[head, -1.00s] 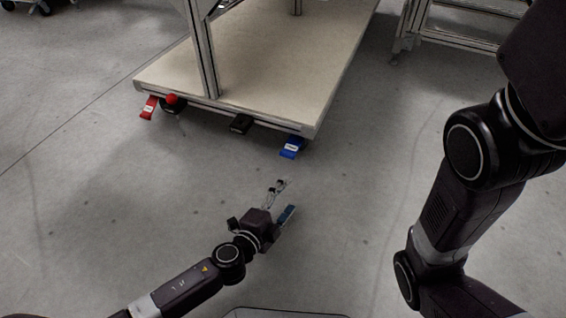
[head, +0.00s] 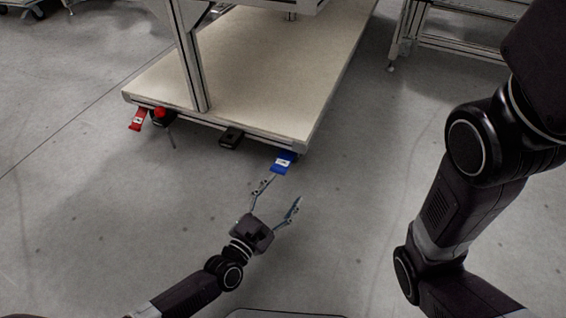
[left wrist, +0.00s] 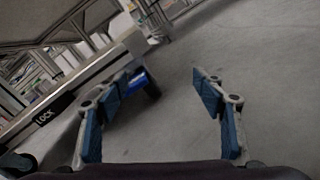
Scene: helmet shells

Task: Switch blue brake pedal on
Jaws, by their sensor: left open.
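The blue brake pedal (head: 283,162) sticks out below the near right corner of the cart's base in the head view. In the left wrist view the blue pedal (left wrist: 138,82) is partly hidden behind the left finger. My left gripper (head: 281,189) is open and empty, just in front of the pedal, with its fingers pointing toward the cart. In the left wrist view the open fingers (left wrist: 170,84) stand wide apart, and the pedal lies toward the left one. I cannot tell whether that finger touches it. My right gripper is not in view.
The cart's beige base (head: 270,70) has an upright post near its front edge. A red pedal (head: 138,119) is at its left corner, and a black block (head: 231,138) sits between the pedals. A metal frame (head: 455,35) stands at the back right. The floor to the right is clear.

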